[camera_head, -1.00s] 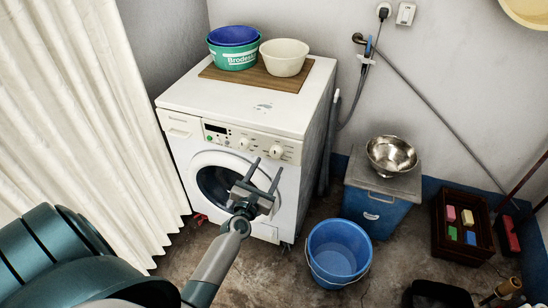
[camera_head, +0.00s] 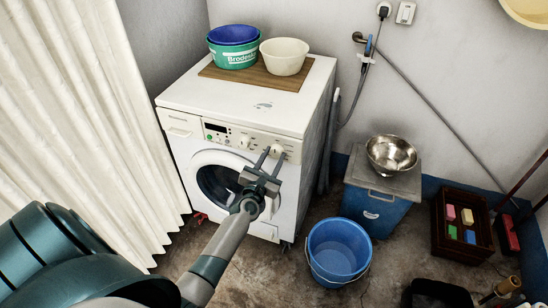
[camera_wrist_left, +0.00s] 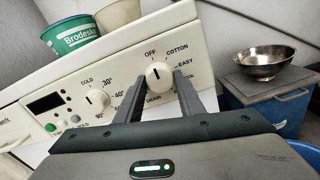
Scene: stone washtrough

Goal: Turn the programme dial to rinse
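The washing machine (camera_head: 225,130) stands against the wall with its control panel facing me. The programme dial (camera_wrist_left: 158,75) is a round cream knob on the panel, with OFF, COTTON, EASY and DRAIN readable around it. Its dark mark points up towards OFF; a rinse label is not readable. My left gripper (camera_head: 274,154) is open, its two fingers on either side of the dial; in the left wrist view the dial shows between the fingertips with gaps visible. I see no clear contact. My right gripper is not in view.
A temperature knob (camera_wrist_left: 97,100) sits left of the dial, beside a small display (camera_wrist_left: 46,103). Tubs (camera_head: 233,55) stand on a board on top of the machine. A blue bucket (camera_head: 338,250) and a blue cabinet with a metal bowl (camera_head: 391,155) stand to the right.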

